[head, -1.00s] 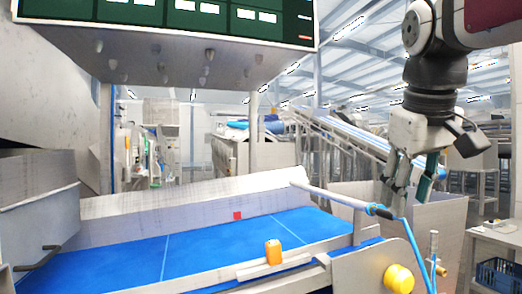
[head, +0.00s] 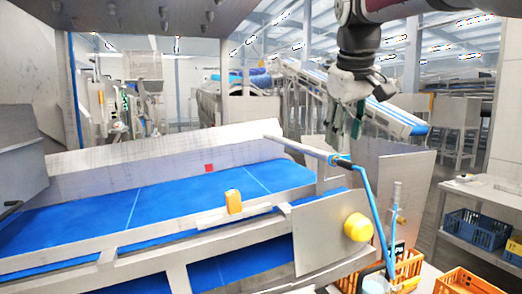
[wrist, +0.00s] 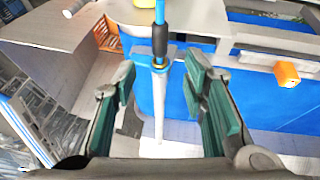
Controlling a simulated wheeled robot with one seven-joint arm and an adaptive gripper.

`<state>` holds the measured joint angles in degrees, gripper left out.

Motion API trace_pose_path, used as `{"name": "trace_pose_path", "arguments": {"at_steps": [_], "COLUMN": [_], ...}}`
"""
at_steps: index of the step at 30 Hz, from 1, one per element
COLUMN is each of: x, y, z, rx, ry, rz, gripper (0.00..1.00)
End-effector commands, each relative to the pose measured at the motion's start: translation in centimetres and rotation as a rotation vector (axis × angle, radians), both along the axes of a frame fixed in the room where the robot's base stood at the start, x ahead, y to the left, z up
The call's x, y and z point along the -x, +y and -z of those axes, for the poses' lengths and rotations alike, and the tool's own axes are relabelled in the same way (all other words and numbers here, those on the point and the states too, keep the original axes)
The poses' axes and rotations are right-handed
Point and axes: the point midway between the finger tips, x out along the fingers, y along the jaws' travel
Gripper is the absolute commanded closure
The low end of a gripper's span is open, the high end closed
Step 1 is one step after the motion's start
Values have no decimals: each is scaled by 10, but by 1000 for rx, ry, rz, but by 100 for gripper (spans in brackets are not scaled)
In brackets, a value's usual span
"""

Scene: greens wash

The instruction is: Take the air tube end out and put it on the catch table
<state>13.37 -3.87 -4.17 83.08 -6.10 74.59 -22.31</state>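The air tube end is a pale rod (head: 295,147) with a black fitting (head: 342,161) and a blue hose (head: 368,205) hanging from it. It leans over the front right of the blue belt. In the wrist view the rod (wrist: 159,105) runs between my fingers, with the black fitting (wrist: 159,42) beyond the fingertips. My gripper (head: 345,128) is open and points down near the fitting; it also shows in the wrist view (wrist: 158,75). Gaps show between the rod and both green finger pads. I cannot tell for sure which surface is the catch table.
A yellow knob (head: 357,227) juts from the side plate. At right stand a table (head: 490,188), a blue crate (head: 472,230) and orange crates (head: 468,280).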

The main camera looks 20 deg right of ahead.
Motion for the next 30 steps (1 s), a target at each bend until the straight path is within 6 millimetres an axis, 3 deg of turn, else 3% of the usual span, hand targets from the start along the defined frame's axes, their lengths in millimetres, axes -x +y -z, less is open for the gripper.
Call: {"name": "trace_pose_path", "arguments": {"at_steps": [10, 23, 24, 29, 30], "x": [-19, -23, -23, -23, -23], "y": [-12, -14, -14, -14, -14], "z": [45, 54, 54, 54, 54], "rx": [-1, 0, 0, 0, 0], "ry": [2, -1, -1, -1, -1], "rz": [1, 1, 1, 0, 0], "gripper": [60, 60, 63, 99, 100]}}
